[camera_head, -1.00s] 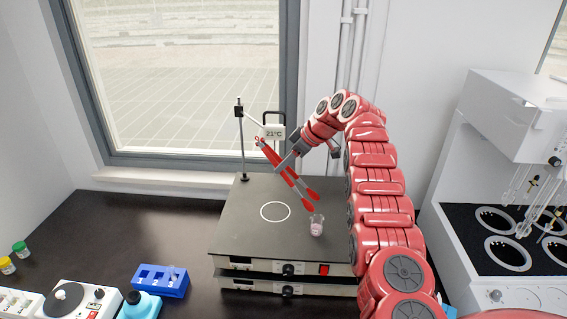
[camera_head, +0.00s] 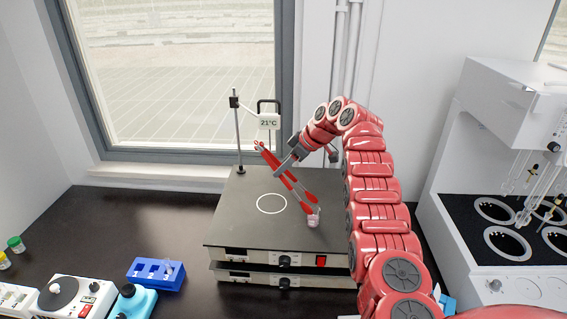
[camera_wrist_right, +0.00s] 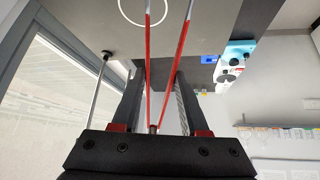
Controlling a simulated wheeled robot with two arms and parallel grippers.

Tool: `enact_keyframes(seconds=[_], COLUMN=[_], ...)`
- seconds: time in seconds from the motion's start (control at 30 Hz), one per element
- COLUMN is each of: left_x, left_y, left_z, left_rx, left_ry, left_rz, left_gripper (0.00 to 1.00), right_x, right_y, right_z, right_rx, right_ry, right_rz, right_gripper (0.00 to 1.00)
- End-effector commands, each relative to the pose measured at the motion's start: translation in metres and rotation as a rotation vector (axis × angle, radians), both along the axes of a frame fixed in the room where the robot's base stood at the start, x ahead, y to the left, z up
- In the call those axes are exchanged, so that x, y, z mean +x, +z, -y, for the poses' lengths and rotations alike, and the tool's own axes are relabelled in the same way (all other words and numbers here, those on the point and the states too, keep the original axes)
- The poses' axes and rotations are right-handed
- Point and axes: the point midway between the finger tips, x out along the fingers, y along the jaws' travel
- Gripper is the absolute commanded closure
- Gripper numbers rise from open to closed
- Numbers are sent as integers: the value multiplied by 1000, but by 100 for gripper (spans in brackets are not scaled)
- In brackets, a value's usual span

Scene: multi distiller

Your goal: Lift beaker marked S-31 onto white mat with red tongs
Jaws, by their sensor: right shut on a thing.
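My right gripper (camera_head: 286,164) is shut on the red tongs (camera_head: 297,185). The tongs slant down to the right, over the black hotplate. Their tips are at a small clear beaker (camera_head: 314,220) with pinkish contents, near the plate's right front edge. The tips overlap the beaker's top; I cannot tell whether they grip it. No marking on the beaker is legible. In the right wrist view the tongs (camera_wrist_right: 149,60) run up between my gripper fingers (camera_wrist_right: 158,90), and their tips and the beaker are out of frame. I see no white mat. My left gripper is not in view.
The stacked hotplate (camera_head: 235,222) has a white ring and a stand with a 21°C display (camera_head: 268,122). A blue rack (camera_head: 155,274) and small devices stand at the left. A large white machine (camera_head: 450,215) stands at the right.

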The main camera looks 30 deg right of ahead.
Motion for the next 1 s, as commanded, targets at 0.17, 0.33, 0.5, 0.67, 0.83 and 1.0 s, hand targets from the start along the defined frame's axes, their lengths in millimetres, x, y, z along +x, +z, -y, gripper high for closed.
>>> enact_keyframes(seconds=[0.17, 0.33, 0.5, 0.67, 0.83, 1.0], left_x=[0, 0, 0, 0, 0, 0], left_y=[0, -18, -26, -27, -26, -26], left_z=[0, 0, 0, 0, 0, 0], left_rx=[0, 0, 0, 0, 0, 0], left_ry=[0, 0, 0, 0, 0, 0], left_rz=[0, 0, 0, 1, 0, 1], left_gripper=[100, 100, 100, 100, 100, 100], right_x=[0, 0, 0, 0, 0, 0], right_y=[-19, -39, -49, -50, -50, -50], right_z=[0, 0, 1, 1, 1, 1], right_rx=[1, 0, -1, -1, -1, -1], right_ry=[0, 0, -1, -1, -1, -1], right_rz=[-1, 0, 1, 1, 1, 1], right_gripper=[63, 63, 63, 63, 63, 80])
